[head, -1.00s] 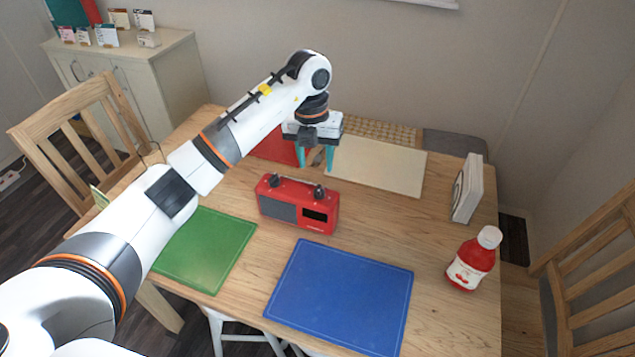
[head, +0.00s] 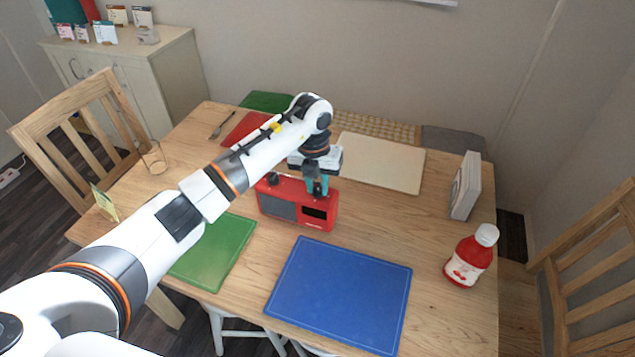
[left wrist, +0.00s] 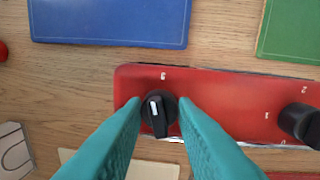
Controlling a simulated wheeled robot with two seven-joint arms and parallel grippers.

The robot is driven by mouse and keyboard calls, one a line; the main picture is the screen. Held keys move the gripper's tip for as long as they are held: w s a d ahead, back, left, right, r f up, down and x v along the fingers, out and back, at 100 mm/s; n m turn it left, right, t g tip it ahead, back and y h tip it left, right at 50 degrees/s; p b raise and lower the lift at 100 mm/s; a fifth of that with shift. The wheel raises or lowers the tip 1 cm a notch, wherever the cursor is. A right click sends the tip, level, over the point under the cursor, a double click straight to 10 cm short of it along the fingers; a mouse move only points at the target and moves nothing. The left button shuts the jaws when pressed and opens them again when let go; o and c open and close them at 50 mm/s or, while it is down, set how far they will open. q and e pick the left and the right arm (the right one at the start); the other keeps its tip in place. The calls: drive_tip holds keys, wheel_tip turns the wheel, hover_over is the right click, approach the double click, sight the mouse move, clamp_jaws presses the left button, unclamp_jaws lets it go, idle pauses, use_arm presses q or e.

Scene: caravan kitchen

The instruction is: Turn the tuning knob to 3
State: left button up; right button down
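The red radio (head: 270,207) stands upright on the table, with a grey speaker grille, a dark display and two black knobs on its top. My left gripper (head: 317,192) is over the knob at the radio's right end. In the left wrist view, the teal fingers (left wrist: 160,108) are apart, one on each side of this black knob (left wrist: 158,112); whether they touch it is unclear. Its white mark points toward the picture's top, slightly left. A small white label lies above it, too small to read surely. The other knob (left wrist: 298,120) is at right. My right gripper is out of view.
A blue mat (head: 340,295) and a green mat (head: 213,255) lie in front of the radio, a cream mat (head: 382,162) behind. A red bottle (head: 470,258) and a white box (head: 466,187) stand at right. A glass (head: 154,160) stands at left.

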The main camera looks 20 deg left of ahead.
use_arm(q)
drive_tip(key=c, duration=0.4)
drive_tip(key=shift+w+a+f+m+b, duration=0.1)
drive_tip(key=shift+m+b, duration=0.5)
drive_tip(key=shift+m, duration=0.6)
drive_tip(key=shift+m+b, duration=0.3)
drive_tip(key=shift+m, duration=0.1)
drive_tip(key=o, duration=1)
drive_tip(key=shift+r, duration=0.25)
